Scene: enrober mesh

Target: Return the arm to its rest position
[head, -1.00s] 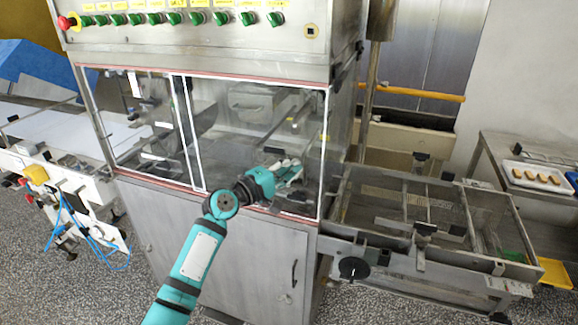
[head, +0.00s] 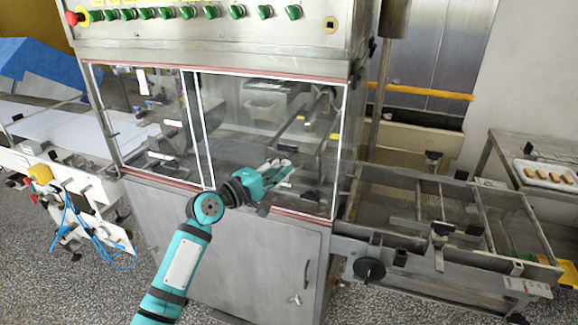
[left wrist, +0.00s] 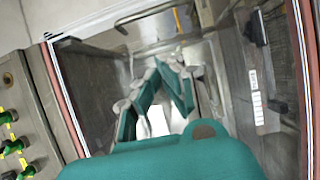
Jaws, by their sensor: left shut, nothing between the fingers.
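My left arm comes in from the bottom left of the head view. My left gripper (head: 284,168) is in front of the clear window panel (head: 225,125) of the steel enrober machine (head: 225,235). It is shut and holds nothing. In the left wrist view the shut left gripper (left wrist: 168,72) points toward the machine's framed window opening. I cannot tell from these views whether the fingers touch the panel. My right gripper is not in view.
A row of green knobs and a red button (head: 72,18) sit on the control panel above. A mesh conveyor frame (head: 440,205) juts out at the right. A tray of brown pieces (head: 548,176) stands at the far right. Another conveyor (head: 60,130) is at the left.

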